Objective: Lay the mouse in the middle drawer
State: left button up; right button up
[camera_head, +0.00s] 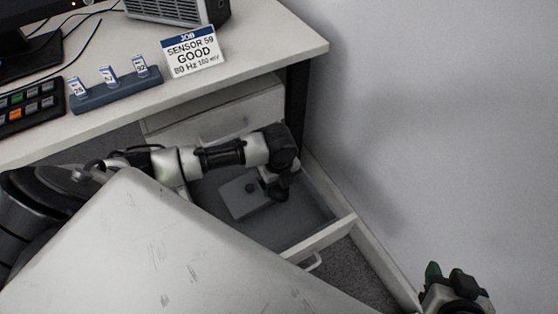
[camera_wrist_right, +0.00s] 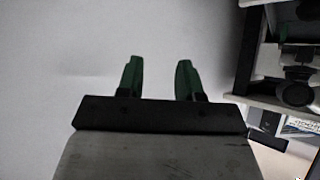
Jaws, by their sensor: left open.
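A drawer (camera_head: 317,239) under the desk stands pulled open, below a closed drawer front (camera_head: 225,108). I cannot tell whether more drawers lie beneath it. My left gripper (camera_head: 272,187) is open and points down inside the open drawer. It is over the right side of a flat grey case (camera_head: 237,204) on the drawer floor. A small dark shape (camera_head: 251,187) shows at the gripper; I cannot tell whether it is the mouse or a fingertip. No mouse is clearly visible elsewhere. My right gripper (camera_head: 447,272) is open and empty near the wall; its parted fingers show in the right wrist view (camera_wrist_right: 160,80).
The desk top (camera_head: 255,45) holds a sign card (camera_head: 193,52), a dark holder with small labelled pieces (camera_head: 117,88), a button panel (camera_head: 32,104) and a grey vented box (camera_head: 180,10). A wall (camera_head: 450,120) closes off the right side, close to the open drawer.

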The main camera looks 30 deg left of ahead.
aim_at(279, 187)
pick_arm(q)
notch_tip(279, 187, up, 7)
jog(key=p, duration=0.2)
jog(key=s+d+r+n+t+h, duration=0.2)
jog(key=s+d+n+h, duration=0.1)
jog(key=s+d+n, duration=0.65)
jog(key=s+a+r+n+t+y, duration=0.1)
jog(key=s+a+r+n+y, duration=0.1)
jog(key=s+a+n, duration=0.5)
jog(key=s+n, duration=0.1)
jog(key=n, duration=0.5)
jog(key=shift+s+a+t+y, duration=0.3)
jog(key=shift+s+a+y, duration=0.05)
jog(key=shift+y, duration=0.05)
pick_arm(e)
jog(key=s+d+f+g+h, duration=0.1)
jog(key=s+d+f+g, duration=0.2)
jog(key=s+g, duration=0.3)
jog(key=s, duration=0.3)
jog(key=shift+g+h, duration=0.4)
